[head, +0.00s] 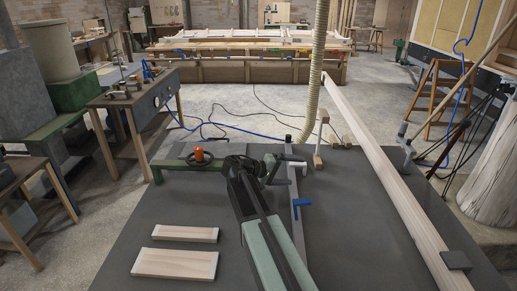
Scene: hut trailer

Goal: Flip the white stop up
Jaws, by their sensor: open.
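A grey rail (298,226) runs away from me across the dark bench top, right of my arm. A blue stop (302,202) sits on it. Farther along the rail is a small pale piece (298,166), which looks like the white stop; whether it lies down or stands up is too small to tell. My green and black arm reaches forward over the bench, left of the rail. My gripper (268,166) is at its far end, open and seemingly empty, just left of the pale piece. Whether they touch cannot be told.
Two short boards (175,264) lie flat at the bench's left. A green bar with a handwheel and orange knob (199,154) runs along the far left edge. A pale upright post (321,138) stands beyond the rail. A long timber (395,190) slants along the right side.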

